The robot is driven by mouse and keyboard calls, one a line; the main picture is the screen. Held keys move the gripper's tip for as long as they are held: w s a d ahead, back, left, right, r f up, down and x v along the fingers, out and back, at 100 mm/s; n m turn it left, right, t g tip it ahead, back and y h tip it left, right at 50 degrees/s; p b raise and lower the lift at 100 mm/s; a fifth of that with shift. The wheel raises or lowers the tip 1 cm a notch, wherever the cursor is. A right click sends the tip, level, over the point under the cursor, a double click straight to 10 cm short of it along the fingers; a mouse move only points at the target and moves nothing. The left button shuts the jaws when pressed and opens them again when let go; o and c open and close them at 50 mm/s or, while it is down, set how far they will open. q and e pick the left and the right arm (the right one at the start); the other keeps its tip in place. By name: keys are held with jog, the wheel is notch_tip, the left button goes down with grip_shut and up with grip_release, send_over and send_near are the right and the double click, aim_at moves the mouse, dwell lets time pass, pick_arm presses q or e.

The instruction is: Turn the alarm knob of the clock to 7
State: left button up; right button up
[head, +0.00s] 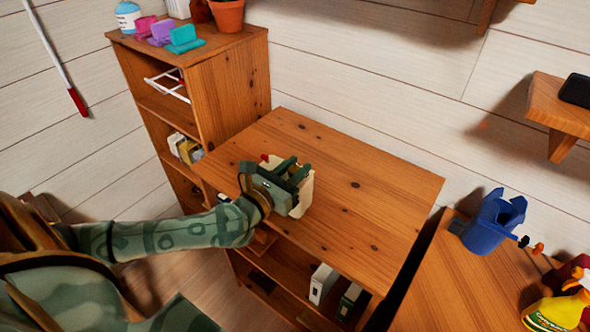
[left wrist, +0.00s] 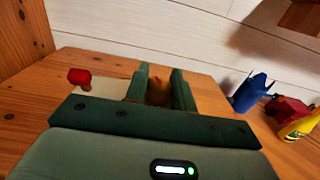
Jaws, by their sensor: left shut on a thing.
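The clock (head: 304,196) is a cream-coloured body standing on the wooden cabinet top, mostly hidden behind my left gripper. In the left wrist view its cream edge (left wrist: 108,88) shows left of the fingers, with a small red part (left wrist: 79,76) on it. My left gripper (head: 293,172) is at the clock. In the left wrist view its two green fingers (left wrist: 158,84) are closed around a small tan-orange piece, which looks like the knob. The clock's dial and the number 7 cannot be seen. My right gripper is in neither view.
The cabinet top (head: 370,190) is otherwise bare. A taller shelf (head: 228,90) stands at the left, with a plant pot (head: 227,15) on it. At the right, a lower wooden surface (head: 450,285) holds a blue container (head: 490,225) and a yellow spray bottle (head: 556,312).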

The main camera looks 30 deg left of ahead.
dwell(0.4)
pick_arm(q)
jog(key=o, duration=1)
jog(key=shift+c, duration=0.2)
jog(key=s+a, duration=0.1)
jog(key=s, duration=1.5)
jog(key=shift+a, duration=0.3)
jog(key=shift+s, duration=0.1)
